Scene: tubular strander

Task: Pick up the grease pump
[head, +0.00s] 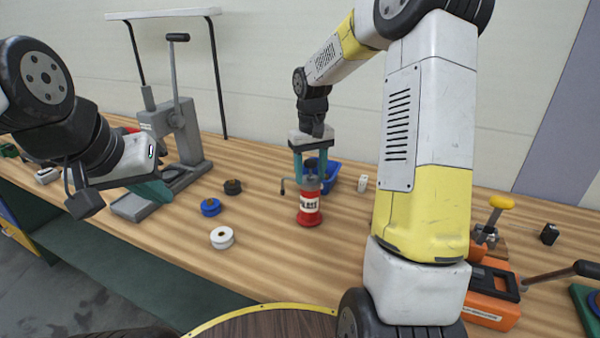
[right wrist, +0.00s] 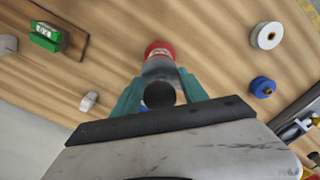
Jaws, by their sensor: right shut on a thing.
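The grease pump (head: 309,207) has a red body with a white label, a grey top and a side crank. It stands upright on the wooden workbench in the head view. My right gripper (head: 311,172) comes down from above and its teal fingers are shut on the pump's upper part. In the right wrist view, the pump (right wrist: 160,68) lies between the fingers of that gripper (right wrist: 160,92), with a dark round knob nearest the camera. My left gripper (head: 152,190) is at the left, over the bench beside the grey press, away from the pump. Its finger gap is not clear.
The grey lever press (head: 180,130) stands further left. An orange toolbox (head: 492,300) is at the right.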

